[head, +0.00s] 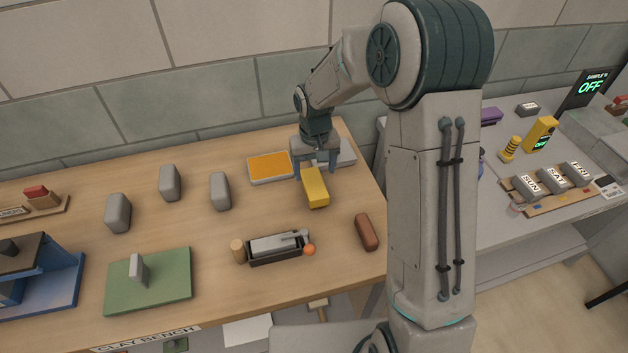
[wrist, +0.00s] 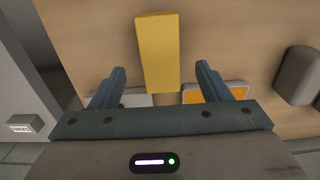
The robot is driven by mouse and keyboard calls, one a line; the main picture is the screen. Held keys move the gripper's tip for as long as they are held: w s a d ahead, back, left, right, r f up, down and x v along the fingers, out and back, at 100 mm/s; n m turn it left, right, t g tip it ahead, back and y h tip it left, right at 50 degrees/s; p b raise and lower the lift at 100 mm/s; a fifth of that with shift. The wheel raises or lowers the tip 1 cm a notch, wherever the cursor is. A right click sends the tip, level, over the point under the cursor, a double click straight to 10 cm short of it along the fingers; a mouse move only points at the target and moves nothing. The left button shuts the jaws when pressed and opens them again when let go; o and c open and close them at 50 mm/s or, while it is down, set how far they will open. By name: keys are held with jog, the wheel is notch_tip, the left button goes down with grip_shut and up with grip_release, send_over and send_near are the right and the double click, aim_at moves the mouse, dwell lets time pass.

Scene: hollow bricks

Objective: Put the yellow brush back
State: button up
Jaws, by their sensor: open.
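The yellow brush (head: 315,188) shows as a plain yellow block near the back right of the wooden bench; no bristles are visible. It also shows in the wrist view (wrist: 158,50), upper middle. My gripper (head: 316,171) is open at the end of the brush nearer the wall. In the wrist view my gripper's fingers (wrist: 161,70) stand to either side of that end, with a gap on both sides. I cannot tell the height between the fingertips and the brush.
An orange-filled tray (head: 270,167) lies left of my gripper, and a grey-white tray (head: 347,153) is partly hidden behind it. Several grey bricks (head: 220,191) stand to the left. A black holder (head: 277,257) and a brown block (head: 366,232) lie in front. Another table (head: 490,225) stands right.

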aim_at(315, 185)
jog(key=s+d+r+m+t, duration=0.1)
jog(key=s+d+r, duration=0.2)
jog(key=s+r, duration=0.3)
jog(key=s+d+r+t, duration=0.1)
jog(key=s+d+r, duration=0.25)
jog(key=r, duration=0.55)
jog(key=s+d, duration=0.2)
jog(key=s, duration=0.5)
jog(key=s+d+r+m+t, duration=0.1)
jog(key=s+d, duration=0.1)
jog(key=s, duration=0.5)
jog(key=shift+t+b, duration=0.3)
